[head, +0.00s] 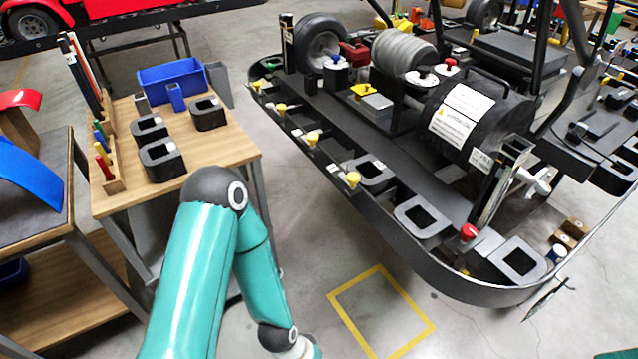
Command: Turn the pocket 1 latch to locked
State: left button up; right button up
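The kart's grey deck (395,150) runs along the right half of the head view. Along its near edge sit pocket blocks with square openings: one (372,170) by a yellow knob (353,179), one (424,215) further right, and one (517,261) at the front corner. More yellow knobs (312,140) and (281,107) stand further back on this edge. A red knob (468,231) stands between the two front blocks. Labels are too small to read, so I cannot tell which is pocket 1 or how its latch is turned. Neither gripper is in view.
My teal left arm bends down in front of a wooden table (225,140) bearing black blocks (161,160) and a blue bin (172,82). A yellow floor square (345,333) lies on clear floor below the kart. A black drum (470,120) stands on the deck.

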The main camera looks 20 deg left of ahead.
aim_at(348, 177)
jog(key=u, duration=0.8)
jog(key=k, duration=0.9)
jog(key=u, duration=0.5)
jog(key=i, duration=1.35)
jog(key=z, duration=0.7)
